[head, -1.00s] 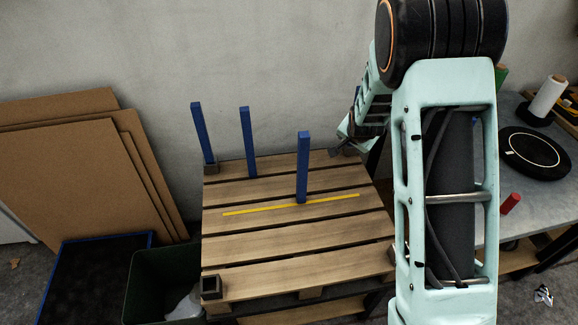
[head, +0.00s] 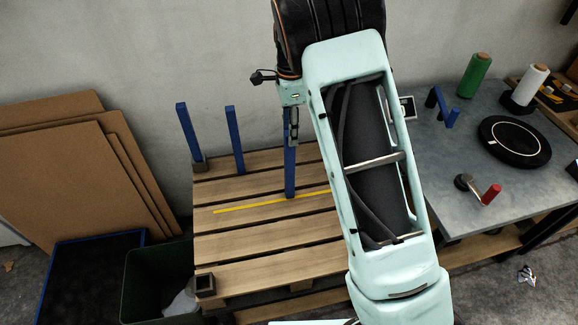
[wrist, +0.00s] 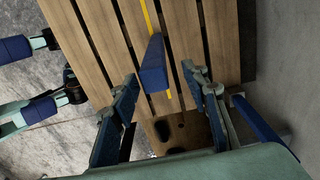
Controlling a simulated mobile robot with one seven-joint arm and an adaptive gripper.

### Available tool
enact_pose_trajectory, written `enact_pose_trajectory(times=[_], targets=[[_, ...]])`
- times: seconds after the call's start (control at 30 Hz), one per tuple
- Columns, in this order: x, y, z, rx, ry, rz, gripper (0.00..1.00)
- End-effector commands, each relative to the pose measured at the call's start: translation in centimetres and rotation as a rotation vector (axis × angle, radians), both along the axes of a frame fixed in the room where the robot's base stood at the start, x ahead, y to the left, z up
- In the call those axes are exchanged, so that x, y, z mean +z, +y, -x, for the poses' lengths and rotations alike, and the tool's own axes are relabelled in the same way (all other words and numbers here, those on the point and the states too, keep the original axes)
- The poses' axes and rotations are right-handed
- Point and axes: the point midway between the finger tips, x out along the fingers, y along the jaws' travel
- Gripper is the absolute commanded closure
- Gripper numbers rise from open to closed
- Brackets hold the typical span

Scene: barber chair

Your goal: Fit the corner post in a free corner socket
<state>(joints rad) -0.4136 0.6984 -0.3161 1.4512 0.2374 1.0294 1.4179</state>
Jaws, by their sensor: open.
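Three blue posts stand upright on the wooden pallet (head: 250,255). One (head: 188,132) is in the dark back-left corner socket (head: 199,166). A second post (head: 234,140) stands along the back. A third post (head: 289,175) stands near the middle by the yellow line; its upper end is partly covered by my gripper (head: 292,125). In the wrist view this post (wrist: 153,66) shows between the spread fingers of my open gripper (wrist: 160,80), apparently not clamped. The front-left corner socket (head: 204,284) is empty. My arm hides the right side of the pallet and any sockets there.
A grey table (head: 440,175) on the right carries a red-handled tool (head: 490,195), a blue piece (head: 440,107), a black disc (head: 514,141) and spools. A dark bin (head: 155,285) and leaning brown boards (head: 80,180) are on the left. A wall stands behind.

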Motion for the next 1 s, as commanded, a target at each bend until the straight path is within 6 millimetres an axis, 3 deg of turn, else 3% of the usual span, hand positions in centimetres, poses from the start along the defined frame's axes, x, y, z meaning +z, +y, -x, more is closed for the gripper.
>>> enact_pose_trajectory(times=[0.13,0.43,0.7,1.0], targets=[[-2.7,-0.1,0.2,0.001,0.005,0.002,0.58],[-5.4,0.0,0.4,0.002,0.004,0.002,0.58],[-9.2,0.1,0.8,0.002,0.002,0.002,0.58],[-9.7,0.1,0.7,0.003,0.000,0.002,0.58]])
